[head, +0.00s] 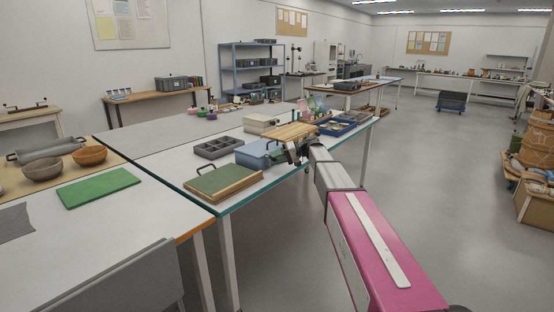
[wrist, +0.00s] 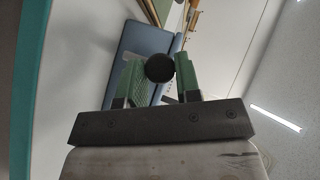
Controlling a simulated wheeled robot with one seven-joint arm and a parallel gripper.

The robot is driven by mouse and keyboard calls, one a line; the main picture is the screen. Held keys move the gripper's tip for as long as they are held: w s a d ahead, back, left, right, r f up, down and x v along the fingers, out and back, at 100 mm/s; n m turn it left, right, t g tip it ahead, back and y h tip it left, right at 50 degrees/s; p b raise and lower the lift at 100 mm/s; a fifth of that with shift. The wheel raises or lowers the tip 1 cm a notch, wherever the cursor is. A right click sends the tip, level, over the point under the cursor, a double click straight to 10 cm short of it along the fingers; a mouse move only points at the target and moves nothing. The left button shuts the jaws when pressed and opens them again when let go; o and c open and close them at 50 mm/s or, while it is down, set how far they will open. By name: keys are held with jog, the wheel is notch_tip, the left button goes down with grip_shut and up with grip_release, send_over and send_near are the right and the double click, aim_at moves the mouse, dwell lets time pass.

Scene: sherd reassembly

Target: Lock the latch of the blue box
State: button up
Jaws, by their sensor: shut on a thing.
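In the wrist view the blue box (wrist: 146,45) lies just beyond the fingers. My gripper (head: 296,156) is at the right side of the box. In the wrist view its two green fingers stand on either side of a dark round knob (wrist: 160,68) and are shut on it. The knob appears to be the latch's. The rest of the latch is hidden, so I cannot tell its position.
A green-topped wooden case (head: 223,183) lies left of the blue box, in front of a grey compartment tray (head: 212,148). A wooden piece (head: 290,131) and a pale box (head: 261,124) stand behind my gripper.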

jog(key=o, duration=0.9)
jog(key=v, duration=1.1)
jog(key=s+f+m+h, duration=0.3)
jog(key=s+f+h, duration=0.1)
jog(key=s+f, duration=0.85)
jog(key=s+d+f+h, duration=0.3)
jog(key=s+f, duration=0.2)
jog(key=s, duration=0.3)
jog(key=s+d+f+m+h, duration=0.1)
jog(key=s+d+f+h, duration=0.2)
jog(key=s, duration=0.6)
jog(key=s+d+f+t+h, duration=0.1)
jog(key=s+d+f+h, duration=0.3)
jog(key=s+f, duration=0.3)
jog(key=shift+s+f+m, duration=0.3)
jog(key=shift+s+m, duration=0.1)
jog(key=shift+s, duration=0.45)
